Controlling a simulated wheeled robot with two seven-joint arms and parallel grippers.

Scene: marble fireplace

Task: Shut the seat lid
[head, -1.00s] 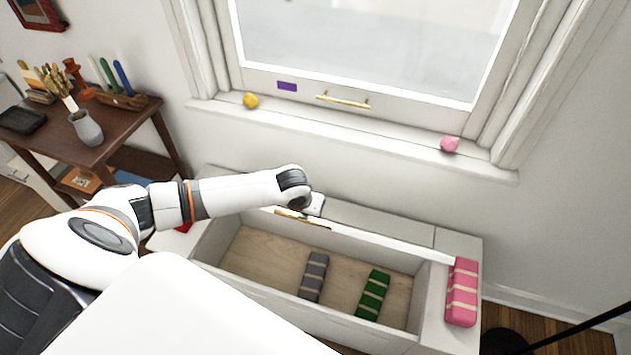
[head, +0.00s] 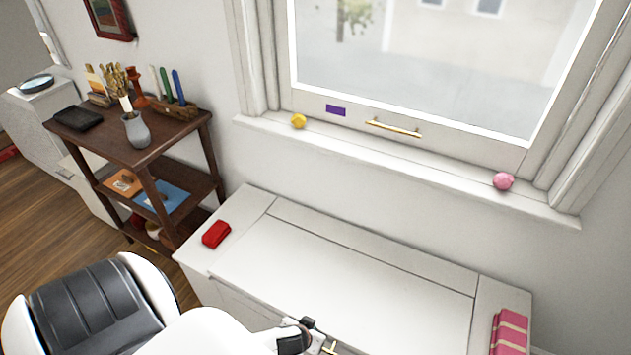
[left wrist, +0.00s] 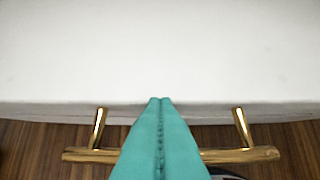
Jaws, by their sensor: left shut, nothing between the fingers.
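The white seat lid (head: 345,275) lies flat across the top of the window bench in the head view, and the bench's inside is hidden. Its white surface fills the upper part of the left wrist view (left wrist: 160,50). A brass handle (left wrist: 250,155) shows at its front edge, with wood floor below. My left gripper's teal fingers (left wrist: 160,100) are shut and empty, in front of the handle's middle in that view; I cannot tell if they touch anything. In the head view only its wrist end shows at the bottom edge. My right gripper is not in view.
A red block (head: 216,234) sits on the bench's left end, and a pink striped bundle (head: 509,333) on its right end. A window sill (head: 400,165) with a yellow and a pink lump runs behind. A dark wooden side table (head: 150,150) stands at left.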

